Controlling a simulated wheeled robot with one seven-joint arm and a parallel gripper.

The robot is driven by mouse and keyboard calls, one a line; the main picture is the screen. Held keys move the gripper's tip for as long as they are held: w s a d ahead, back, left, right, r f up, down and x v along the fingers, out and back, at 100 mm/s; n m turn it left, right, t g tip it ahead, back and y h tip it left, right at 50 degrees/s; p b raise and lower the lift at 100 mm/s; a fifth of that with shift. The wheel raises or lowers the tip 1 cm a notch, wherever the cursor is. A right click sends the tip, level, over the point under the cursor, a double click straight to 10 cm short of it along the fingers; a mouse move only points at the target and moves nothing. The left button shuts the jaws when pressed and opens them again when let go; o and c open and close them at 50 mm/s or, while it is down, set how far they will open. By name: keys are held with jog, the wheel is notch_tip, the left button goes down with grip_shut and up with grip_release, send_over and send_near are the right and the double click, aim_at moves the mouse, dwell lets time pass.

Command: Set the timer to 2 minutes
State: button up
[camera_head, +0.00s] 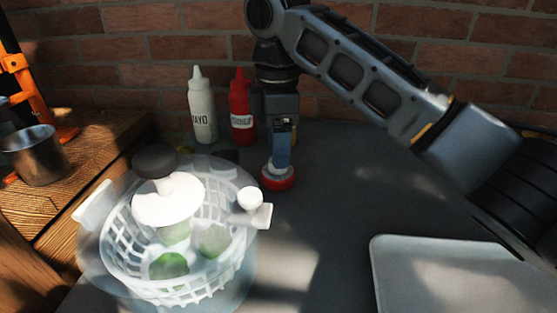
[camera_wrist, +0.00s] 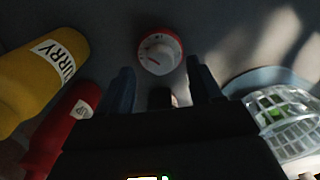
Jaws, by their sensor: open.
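The timer (camera_head: 278,180) is a small round red piece with a white dial on top, on the grey table behind the salad spinner. In the wrist view the timer (camera_wrist: 160,52) shows its white dial face and red rim; its markings are too small to read. My gripper (camera_head: 281,160) points down right at the timer in the head view, and its fingers hide part of the dial. In the wrist view my gripper (camera_wrist: 161,78) is open and empty, with its two fingers apart and the timer between and beyond their tips. I cannot tell whether they touch it.
A white mayo bottle (camera_head: 202,115) and a red bottle (camera_head: 240,112) stand by the brick wall. A yellow curry bottle (camera_wrist: 38,78) is close by. A clear salad spinner (camera_head: 120,255) stands front left, a pale tray (camera_head: 385,270) front right. The table between is clear.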

aim_at(271, 169)
jog(key=shift+f, duration=1.5)
jog(key=shift+c, duration=0.2)
jog(key=c, duration=1)
jog(key=shift+r+m+p, duration=0.25)
jog(key=shift+m+p, duration=0.05)
jog(key=shift+p, duration=0.85)
jog(key=shift+f+m, duration=0.2)
jog(key=shift+m, duration=0.2)
jog(key=o, duration=1)
